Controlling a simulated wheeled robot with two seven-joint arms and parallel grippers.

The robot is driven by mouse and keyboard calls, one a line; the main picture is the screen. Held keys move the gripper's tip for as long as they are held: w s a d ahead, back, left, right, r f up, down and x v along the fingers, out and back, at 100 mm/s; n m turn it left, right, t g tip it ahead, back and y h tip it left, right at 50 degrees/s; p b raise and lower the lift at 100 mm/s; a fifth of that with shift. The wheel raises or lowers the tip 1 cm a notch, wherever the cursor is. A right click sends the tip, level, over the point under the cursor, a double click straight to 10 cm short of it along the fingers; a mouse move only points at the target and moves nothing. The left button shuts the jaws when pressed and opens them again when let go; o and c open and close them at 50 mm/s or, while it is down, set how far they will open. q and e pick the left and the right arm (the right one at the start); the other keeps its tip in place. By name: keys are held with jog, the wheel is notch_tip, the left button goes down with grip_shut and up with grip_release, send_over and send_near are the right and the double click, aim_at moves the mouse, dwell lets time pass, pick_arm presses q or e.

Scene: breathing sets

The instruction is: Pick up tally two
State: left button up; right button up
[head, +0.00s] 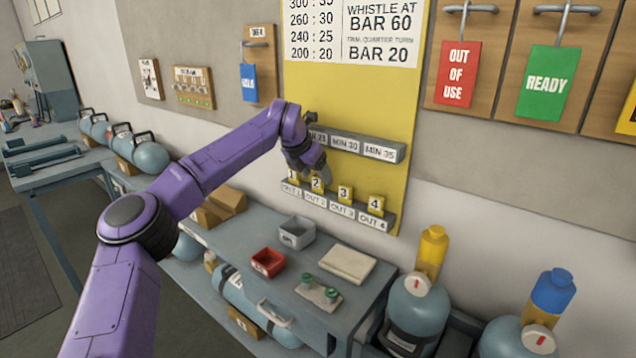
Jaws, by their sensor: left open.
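Tallies one (292,177), three (345,194) and four (376,205) stand in the same row. My left gripper (317,174) is open, with its fingers pointing down close to the top of tally two. The fingers overlap tally two in this view, so I cannot tell if they are around it or touching it. My right gripper is not in view.
An upper ledge (384,153) with MIN labels is just above the tallies, partly behind my left gripper. Below, a bench (353,294) holds a red bin (268,263), a grey bin (297,233) and a folded cloth (347,263). Cylinders (417,309) stand at the lower right.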

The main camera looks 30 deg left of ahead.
pick_arm(q)
jog(key=shift+w+a+f, duration=0.1)
jog(key=shift+w+f, duration=0.2)
jog(key=shift+f, duration=0.2)
jog(key=shift+s+r, duration=0.1)
jog(key=shift+s, duration=0.05)
jog(key=shift+c, duration=1.2)
jog(key=c, duration=0.9)
jog(key=shift+r, duration=0.55)
jog(key=s+d+r+b, duration=0.1)
jog(key=s+d+r, duration=0.2)
jog(key=r, duration=0.1)
jog(key=s+d+r+b, duration=0.2)
jog(key=s+d+r, duration=0.1)
jog(key=s+r, duration=0.1)
jog(key=s+d+r+b, duration=0.1)
jog(key=s+d+r, duration=0.2)
jog(key=r, duration=0.1)
jog(key=shift+s+d+b, duration=0.1)
jog(key=shift+s+b, duration=0.2)
jog(key=shift+b, duration=0.1)
